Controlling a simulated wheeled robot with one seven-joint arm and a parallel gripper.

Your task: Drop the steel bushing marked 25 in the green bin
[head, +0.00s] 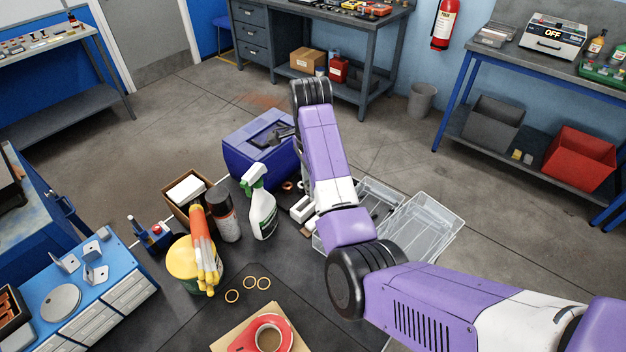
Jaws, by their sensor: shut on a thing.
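I cannot make out my gripper; my purple and white arm bends over the bench and its far end is hidden behind the arm's own links. The steel bushing marked 25 cannot be picked out, and no marking of that kind is readable.
Near my arm stand a blue toolbox (238,160), a spray bottle (262,212), a dark can (226,218), a yellow tub (182,262) and clear trays (425,228). A red bin (580,158) and a grey bin (493,122) sit on a low shelf. Floor between benches is open.

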